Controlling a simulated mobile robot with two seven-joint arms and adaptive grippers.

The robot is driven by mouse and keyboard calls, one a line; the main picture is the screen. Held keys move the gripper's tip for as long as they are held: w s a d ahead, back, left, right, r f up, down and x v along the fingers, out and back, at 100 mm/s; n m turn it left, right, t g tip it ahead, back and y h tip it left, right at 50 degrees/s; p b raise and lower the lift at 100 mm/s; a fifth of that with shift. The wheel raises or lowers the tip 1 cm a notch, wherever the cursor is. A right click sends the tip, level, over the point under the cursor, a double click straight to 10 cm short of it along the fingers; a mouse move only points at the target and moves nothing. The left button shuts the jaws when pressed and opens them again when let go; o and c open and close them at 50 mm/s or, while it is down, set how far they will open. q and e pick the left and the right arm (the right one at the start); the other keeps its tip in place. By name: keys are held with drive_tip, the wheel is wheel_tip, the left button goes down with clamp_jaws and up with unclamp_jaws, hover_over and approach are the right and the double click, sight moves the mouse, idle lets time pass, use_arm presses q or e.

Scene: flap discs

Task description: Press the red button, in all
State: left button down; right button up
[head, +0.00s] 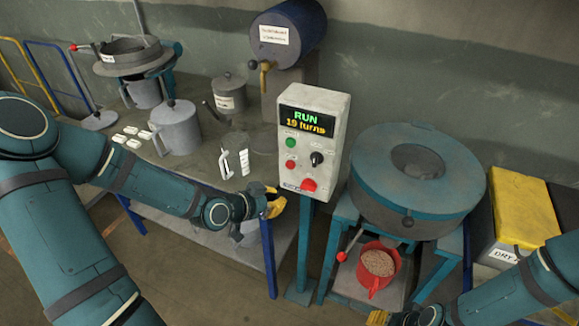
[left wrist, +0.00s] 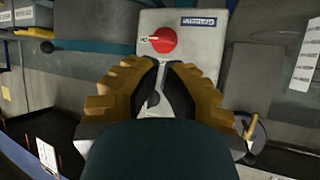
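The grey control box (head: 315,130) stands on a post, its display reading "RUN 19 turns". It has a green button (head: 291,142), a small red button (head: 291,165), a black knob (head: 317,159) and a larger red button (head: 309,185) low on its face. My left gripper (head: 276,204) is left of and below the box's lower edge, apart from both red buttons. In the left wrist view a large red button (left wrist: 159,40) lies beyond the left fingertips (left wrist: 163,64), which look together with nothing between. My right gripper (head: 378,318) barely shows at the bottom edge.
A round blue-grey machine (head: 365,190) stands right of the box, with a red jug (head: 375,285) of grains below. The bench left holds a grey jug (head: 176,130), a kettle (head: 229,95) and pale blocks (head: 132,130). A yellow-lidded bin (head: 525,205) stands far right.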

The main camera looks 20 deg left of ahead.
sight(290, 165)
use_arm(q)
drive_tip(key=shift+w+b, duration=1.15)
drive_tip(key=shift+w, duration=3.75)
drive_tip(key=shift+s, duration=0.9)
